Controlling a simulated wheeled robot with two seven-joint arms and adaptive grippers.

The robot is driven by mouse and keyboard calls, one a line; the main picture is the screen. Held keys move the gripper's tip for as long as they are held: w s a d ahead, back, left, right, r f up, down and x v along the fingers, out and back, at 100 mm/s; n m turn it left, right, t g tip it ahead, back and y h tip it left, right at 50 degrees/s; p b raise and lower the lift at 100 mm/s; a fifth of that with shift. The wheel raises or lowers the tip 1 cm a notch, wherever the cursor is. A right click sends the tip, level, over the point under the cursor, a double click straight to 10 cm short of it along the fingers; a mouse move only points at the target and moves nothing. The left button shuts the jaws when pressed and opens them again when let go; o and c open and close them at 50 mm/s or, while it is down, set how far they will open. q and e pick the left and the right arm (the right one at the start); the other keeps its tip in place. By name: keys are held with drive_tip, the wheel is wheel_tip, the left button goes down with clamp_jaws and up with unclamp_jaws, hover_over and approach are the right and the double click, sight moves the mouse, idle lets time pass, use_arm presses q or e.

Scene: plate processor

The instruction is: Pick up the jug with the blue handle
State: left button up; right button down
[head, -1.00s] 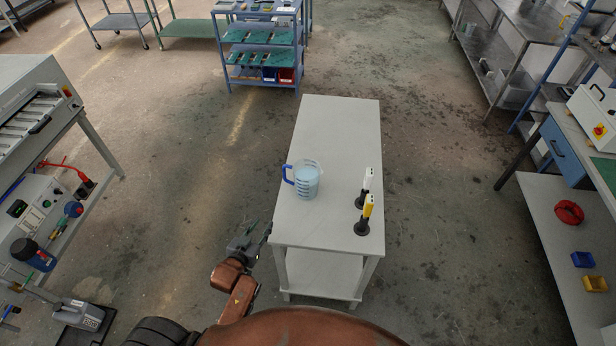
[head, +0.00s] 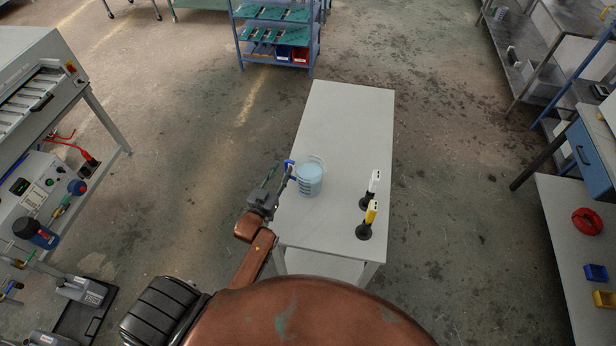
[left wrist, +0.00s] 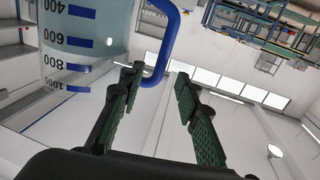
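The clear jug (head: 309,178) with a blue handle (head: 288,169) stands upright on the light grey table (head: 345,112), near its left edge. Its handle faces left. My left gripper (head: 276,178) is open at the table's left edge, next to the handle. In the left wrist view, the jug (left wrist: 85,35) with its blue graduation marks is at the upper left. Its handle (left wrist: 165,45) hangs near the tips of the open left gripper (left wrist: 160,85), close to the left finger. I cannot tell whether they touch. My right gripper is not in view.
A white-topped tool (head: 373,186) and a yellow-topped tool (head: 369,215) stand in dark bases on the table's right side. The far half of the table is clear. A blue shelf cart (head: 279,40) stands behind. Benches line both sides.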

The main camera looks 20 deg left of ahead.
sight(287, 163)
use_arm(q)
drive_tip(key=w, duration=0.4)
drive_tip(key=shift+f, duration=0.2)
drive_tip(key=c, duration=0.7)
clamp_jaws()
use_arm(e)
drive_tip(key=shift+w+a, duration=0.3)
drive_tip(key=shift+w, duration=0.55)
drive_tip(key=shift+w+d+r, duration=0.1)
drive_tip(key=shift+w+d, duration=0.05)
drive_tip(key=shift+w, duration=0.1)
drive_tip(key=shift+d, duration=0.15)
use_arm(q)
drive_tip(key=shift+w+r, duration=0.15)
